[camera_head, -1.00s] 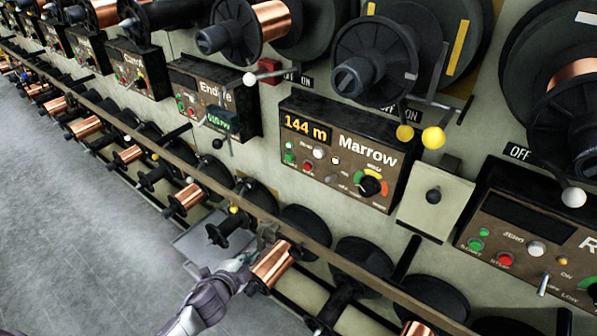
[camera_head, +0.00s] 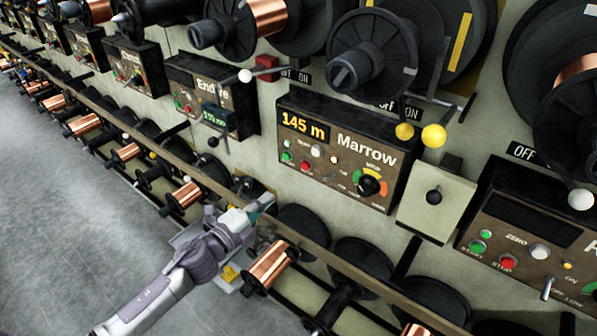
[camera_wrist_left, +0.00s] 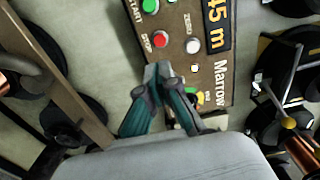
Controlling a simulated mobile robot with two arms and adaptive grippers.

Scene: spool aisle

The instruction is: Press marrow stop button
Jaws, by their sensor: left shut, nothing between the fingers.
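The Marrow control box (camera_head: 340,190) is brown-fronted with a black top, and its display (camera_head: 305,127) reads 145 m. In the left wrist view the stop button (camera_wrist_left: 160,39) shows just beyond the fingertips, beside the green button (camera_wrist_left: 150,6). My left gripper (camera_head: 269,201) is shut and empty, below and left of the box in the head view. Its fingertips (camera_wrist_left: 158,72) appear apart from the button. My right gripper is out of view.
A rail (camera_head: 310,247) with copper spools (camera_head: 268,266) runs below the box. The Endive box (camera_head: 205,100) is to the left, and another box with its own red stop button (camera_head: 507,263) is at right. Yellow-knobbed levers (camera_head: 433,136) stick out above right.

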